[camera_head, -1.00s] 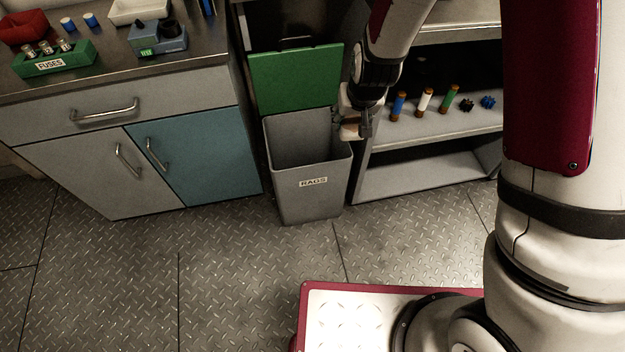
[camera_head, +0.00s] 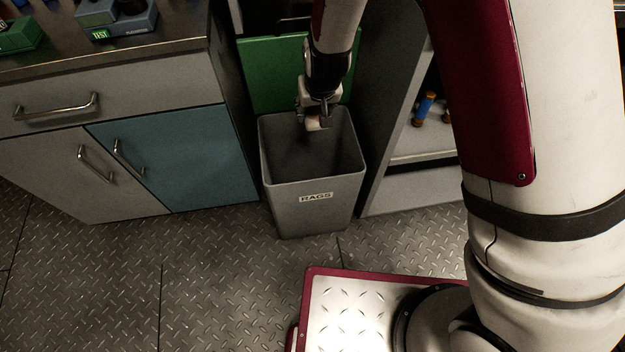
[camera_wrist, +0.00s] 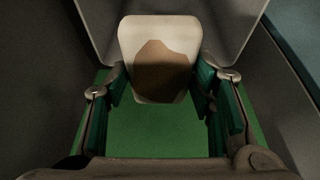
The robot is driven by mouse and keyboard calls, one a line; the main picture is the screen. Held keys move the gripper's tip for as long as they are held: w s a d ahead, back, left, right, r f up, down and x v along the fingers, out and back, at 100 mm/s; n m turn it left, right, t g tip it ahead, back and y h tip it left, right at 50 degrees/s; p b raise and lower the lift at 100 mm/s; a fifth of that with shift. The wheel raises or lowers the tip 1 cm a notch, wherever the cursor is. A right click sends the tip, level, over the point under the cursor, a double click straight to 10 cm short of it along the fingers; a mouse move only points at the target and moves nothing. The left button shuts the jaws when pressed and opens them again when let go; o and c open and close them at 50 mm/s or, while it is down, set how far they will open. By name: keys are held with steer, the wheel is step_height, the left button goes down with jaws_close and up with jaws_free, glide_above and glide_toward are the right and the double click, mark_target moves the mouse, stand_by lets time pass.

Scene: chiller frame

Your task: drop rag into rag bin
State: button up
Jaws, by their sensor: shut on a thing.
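The rag bin (camera_head: 290,210) is a grey open-topped bin labelled RAGS, standing upright on the floor, with its green lid (camera_head: 270,70) raised behind it. My gripper (camera_head: 318,112) is over the back part of the bin's opening, pointing down. In the wrist view my gripper (camera_wrist: 163,85) is shut on the rag (camera_wrist: 145,32), a cream cloth with a brown stain, held between both fingers. In the head view only a small pale part of the rag (camera_head: 313,125) shows below the gripper.
A cabinet with a blue door (camera_head: 165,160) stands left of the bin. A grey shelf unit (camera_head: 425,145) with small coloured cylinders stands to its right.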

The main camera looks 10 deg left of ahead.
step_height(320, 180, down, 6)
steer(key=b, duration=0.4)
steer(key=shift+r, duration=0.1)
steer(key=o, duration=1.4)
steer(key=v, duration=1)
steer(key=shift+s+r, duration=0.1)
steer(key=shift+r, duration=0.1)
steer(key=shift+v, duration=0.8)
steer(key=shift+d, duration=0.15)
